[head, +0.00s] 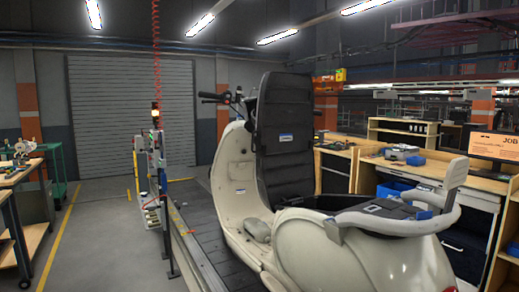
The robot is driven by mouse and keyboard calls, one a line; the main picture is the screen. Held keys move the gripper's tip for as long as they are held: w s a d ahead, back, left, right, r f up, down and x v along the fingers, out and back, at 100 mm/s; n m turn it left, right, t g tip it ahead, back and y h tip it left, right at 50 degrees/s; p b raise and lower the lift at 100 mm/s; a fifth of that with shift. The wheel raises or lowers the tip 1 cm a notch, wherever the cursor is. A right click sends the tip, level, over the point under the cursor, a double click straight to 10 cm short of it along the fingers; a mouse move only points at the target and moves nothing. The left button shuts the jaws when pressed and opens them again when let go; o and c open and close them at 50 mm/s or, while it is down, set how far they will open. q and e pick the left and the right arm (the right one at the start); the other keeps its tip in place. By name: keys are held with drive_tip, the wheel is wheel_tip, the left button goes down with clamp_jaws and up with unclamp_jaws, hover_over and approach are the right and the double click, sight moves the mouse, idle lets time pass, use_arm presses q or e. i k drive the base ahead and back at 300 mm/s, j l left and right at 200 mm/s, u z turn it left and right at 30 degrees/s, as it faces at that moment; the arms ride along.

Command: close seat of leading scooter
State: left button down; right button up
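A cream scooter (365,262) stands on the slat conveyor, seen from behind and to its side. Its long black seat (284,130) stands raised, nearly upright, with its ribbed face and a small blue-and-white label towards me. Behind the raised seat, the scooter's front shield (232,168) and handlebar (214,98) partly show. A dark piece (385,209) with a label lies at the scooter's rear, in front of the pale grab rail (449,190). Only one scooter is clearly visible. Neither of my grippers is in view.
The dark slat conveyor (212,232) runs away from me with a rail along its left. A post with a signal light (154,112) stands left of it. Wooden workbenches (437,172) stand close on the right. The grey floor (100,235) at left is mostly clear.

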sight(283, 138)
drive_tip(key=i+j+z, duration=0.1)
drive_tip(key=z, duration=0.95)
drive_tip(key=i+j+z, duration=0.15)
drive_tip(key=j+z, duration=0.3)
drive_tip(key=j, duration=0.3)
drive_tip(key=j+z, duration=0.45)
drive_tip(key=j, duration=0.3)
drive_tip(key=j+z, duration=0.4)
drive_tip(key=j, duration=0.35)
